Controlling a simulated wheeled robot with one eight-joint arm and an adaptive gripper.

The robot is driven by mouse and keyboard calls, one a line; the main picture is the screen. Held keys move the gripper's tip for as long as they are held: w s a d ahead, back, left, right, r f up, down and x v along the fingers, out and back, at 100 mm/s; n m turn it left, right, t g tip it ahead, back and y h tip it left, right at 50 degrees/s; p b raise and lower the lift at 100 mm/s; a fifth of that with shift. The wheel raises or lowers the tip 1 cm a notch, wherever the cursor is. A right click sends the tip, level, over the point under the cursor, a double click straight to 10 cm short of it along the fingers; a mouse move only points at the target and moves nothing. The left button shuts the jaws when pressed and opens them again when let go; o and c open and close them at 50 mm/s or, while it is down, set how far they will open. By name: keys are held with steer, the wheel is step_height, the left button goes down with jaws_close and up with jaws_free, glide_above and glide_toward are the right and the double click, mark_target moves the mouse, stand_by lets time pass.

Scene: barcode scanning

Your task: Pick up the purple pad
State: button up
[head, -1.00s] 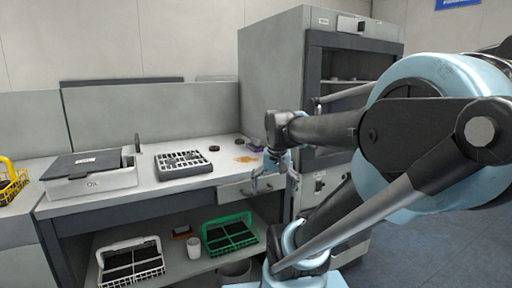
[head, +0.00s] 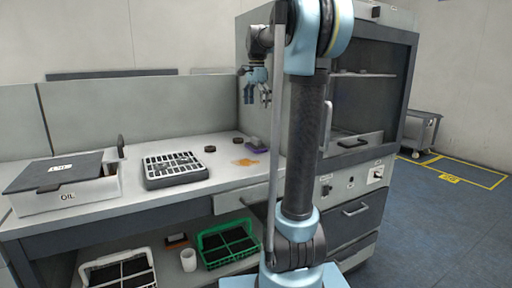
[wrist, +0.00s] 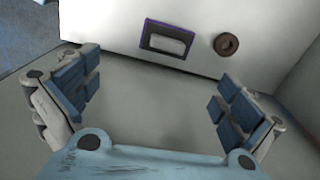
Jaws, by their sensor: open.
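The purple pad (head: 256,146) lies on the counter near its right end, beside the tall cabinet. In the wrist view the pad (wrist: 166,40) shows as a dark rectangle with a purple edge and a light grey block on it, at the top middle, beyond my fingertips. My gripper (head: 257,98) is raised above the counter in the head view, above the pad and apart from it. In the wrist view my gripper (wrist: 157,95) is open, its blue-padded fingers wide apart with nothing between them.
A dark round ring (wrist: 227,44) lies right of the pad in the wrist view. The tall cabinet (head: 350,100) stands close on the right.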

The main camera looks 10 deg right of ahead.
steer(key=w, duration=0.2)
glide_above(256, 138)
steer(key=f, duration=1)
steer(key=shift+w+f, duration=0.15)
steer(key=shift+w, duration=0.05)
steer(key=shift+f, duration=3.3)
steer(key=shift+c, duration=0.6)
steer(key=c, duration=0.9)
steer(key=shift+c, duration=0.2)
